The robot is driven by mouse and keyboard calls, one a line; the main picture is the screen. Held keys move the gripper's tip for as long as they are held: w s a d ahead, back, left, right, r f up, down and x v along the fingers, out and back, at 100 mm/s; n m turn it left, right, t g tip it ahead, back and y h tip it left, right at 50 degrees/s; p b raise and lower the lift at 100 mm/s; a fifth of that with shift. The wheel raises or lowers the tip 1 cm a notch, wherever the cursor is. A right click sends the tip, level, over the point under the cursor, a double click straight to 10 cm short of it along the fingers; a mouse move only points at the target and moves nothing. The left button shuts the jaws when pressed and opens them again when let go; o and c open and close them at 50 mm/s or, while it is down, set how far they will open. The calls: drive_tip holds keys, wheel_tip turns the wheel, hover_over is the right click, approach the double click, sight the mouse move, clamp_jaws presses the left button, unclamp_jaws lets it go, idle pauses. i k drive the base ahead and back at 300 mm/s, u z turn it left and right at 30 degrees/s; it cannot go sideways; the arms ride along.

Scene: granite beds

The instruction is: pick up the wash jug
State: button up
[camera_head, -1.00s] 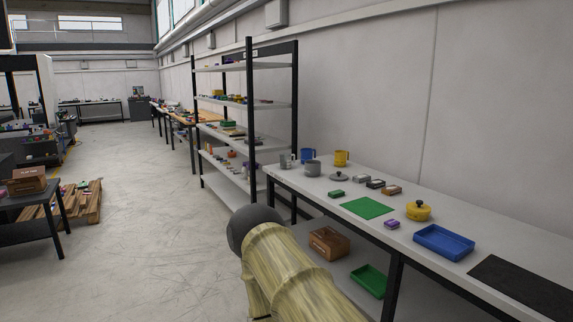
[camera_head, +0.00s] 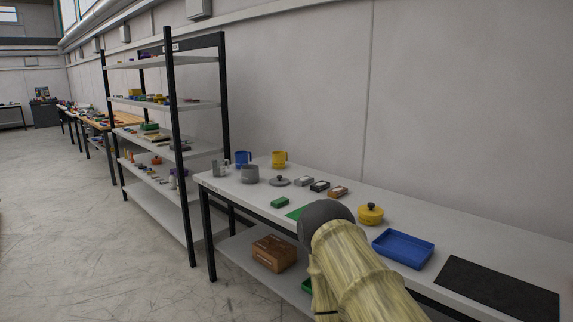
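Several vessels that could be the wash jug stand upright at the far left end of the white bench. They are a blue handled jug (camera_head: 241,159), a yellow handled jug (camera_head: 278,160) and a small grey vessel (camera_head: 217,169). I cannot tell which is the wash jug. A round grey pot (camera_head: 250,175) stands in front of them. Part of my arm, pale and ribbed with a dark rounded end, reaches up from the bottom and covers part of the bench front. My gripper is not visible.
The white bench (camera_head: 465,248) runs along the wall. On it are a grey lid (camera_head: 279,181), small boxes, a yellow pot (camera_head: 370,214), a blue tray (camera_head: 403,249) and a black mat (camera_head: 497,287). A brown box (camera_head: 274,253) lies below. A shelf rack (camera_head: 160,187) stands left; floor there is clear.

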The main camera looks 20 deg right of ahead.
sight(217, 164)
drive_tip(key=z, duration=0.45)
drive_tip(key=i, duration=1.2)
drive_tip(key=z, duration=0.15)
